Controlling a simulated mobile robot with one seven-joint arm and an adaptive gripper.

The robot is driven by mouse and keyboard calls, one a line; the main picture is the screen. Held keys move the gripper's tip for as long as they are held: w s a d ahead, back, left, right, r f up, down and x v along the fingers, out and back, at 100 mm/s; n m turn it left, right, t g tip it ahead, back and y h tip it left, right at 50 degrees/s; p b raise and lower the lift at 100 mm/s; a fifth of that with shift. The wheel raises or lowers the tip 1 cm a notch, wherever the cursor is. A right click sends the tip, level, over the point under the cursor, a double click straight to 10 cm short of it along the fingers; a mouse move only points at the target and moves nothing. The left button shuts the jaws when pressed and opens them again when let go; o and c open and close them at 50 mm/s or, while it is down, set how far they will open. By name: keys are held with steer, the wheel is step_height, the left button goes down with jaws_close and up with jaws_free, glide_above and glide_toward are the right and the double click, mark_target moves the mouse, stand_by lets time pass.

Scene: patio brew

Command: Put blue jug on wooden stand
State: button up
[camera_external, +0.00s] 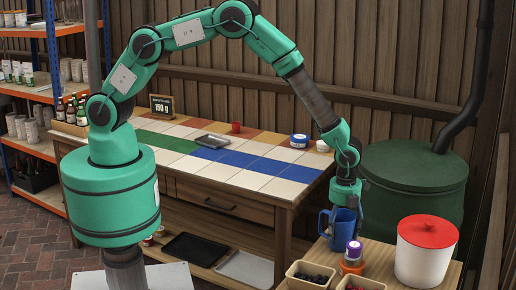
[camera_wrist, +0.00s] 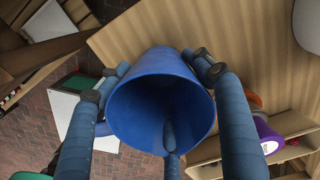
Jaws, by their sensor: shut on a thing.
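The blue jug (camera_external: 343,231) is upright at the left edge of the light wooden top (camera_external: 388,252), which looks like the wooden stand. Its handle faces left. My gripper (camera_external: 347,203) is above the jug, with its fingers around it. In the wrist view the jug (camera_wrist: 160,95) shows its open mouth, and my gripper's fingers (camera_wrist: 157,68) close on it from both sides. A third finger crosses the near rim. The wooden top also shows in the wrist view (camera_wrist: 240,45). I cannot tell whether the jug's base touches it.
A purple and orange container (camera_external: 353,254) stands close in front of the jug. A white pot with a red lid (camera_external: 425,250) is to the right, and berry boxes (camera_external: 310,274) are in front. The tiled workbench (camera_external: 240,165) stands behind left; a green barrel (camera_external: 413,185) is behind.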

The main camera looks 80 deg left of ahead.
steer(key=shift+f, duration=0.2)
steer(key=o, duration=1.2)
step_height(320, 180, up, 12)
steer(key=p, duration=0.2)
steer(key=shift+d+r, duration=0.15)
steer(key=shift+s, duration=0.1)
